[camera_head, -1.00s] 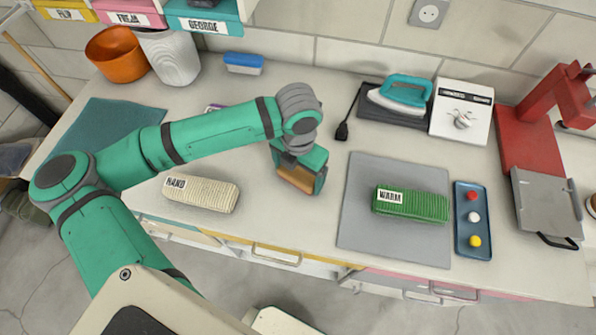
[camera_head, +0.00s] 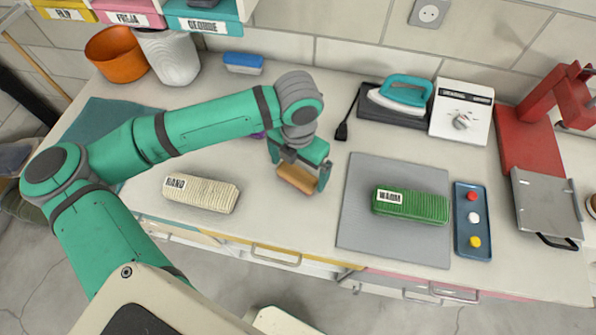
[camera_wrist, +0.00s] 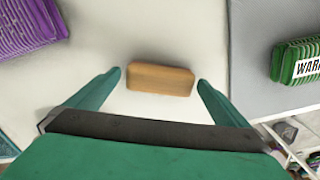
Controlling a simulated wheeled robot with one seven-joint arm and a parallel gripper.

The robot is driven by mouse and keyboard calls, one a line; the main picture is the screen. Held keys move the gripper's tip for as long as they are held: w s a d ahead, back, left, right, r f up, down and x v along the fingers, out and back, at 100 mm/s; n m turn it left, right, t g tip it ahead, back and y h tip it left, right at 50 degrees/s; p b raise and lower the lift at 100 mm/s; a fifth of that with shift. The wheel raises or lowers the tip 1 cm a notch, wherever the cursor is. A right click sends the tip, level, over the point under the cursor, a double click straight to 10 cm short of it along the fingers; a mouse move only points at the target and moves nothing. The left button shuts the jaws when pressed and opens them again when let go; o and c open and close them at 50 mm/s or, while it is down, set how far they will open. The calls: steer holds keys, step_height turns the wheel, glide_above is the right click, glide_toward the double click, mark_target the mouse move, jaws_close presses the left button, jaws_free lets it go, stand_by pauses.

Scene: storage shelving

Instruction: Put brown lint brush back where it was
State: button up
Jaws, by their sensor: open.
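The brown lint brush (camera_head: 297,179) lies on the pale countertop between the cream towel and the grey mat. In the wrist view the brush (camera_wrist: 160,79) is a plain light-brown block, lying across the space between the fingertips. My gripper (camera_head: 301,178) is open above it, one finger on each side. In the wrist view my gripper (camera_wrist: 161,78) shows a small gap between each finger and the brush's ends. The brush's underside is hidden.
A cream folded towel (camera_head: 200,193) marked HAND lies left. A grey mat (camera_head: 360,225) with a green towel (camera_head: 410,205) marked WARM lies right, beside a blue tray (camera_head: 473,244). A purple ribbed item (camera_wrist: 25,25) is at the wrist view's left. An iron (camera_head: 402,93) stands behind.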

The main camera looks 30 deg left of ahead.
mark_target(298, 173)
step_height(298, 173, up, 10)
steer(key=shift+s, duration=0.2)
stand_by(0.4)
steer(key=shift+w+f, duration=0.1)
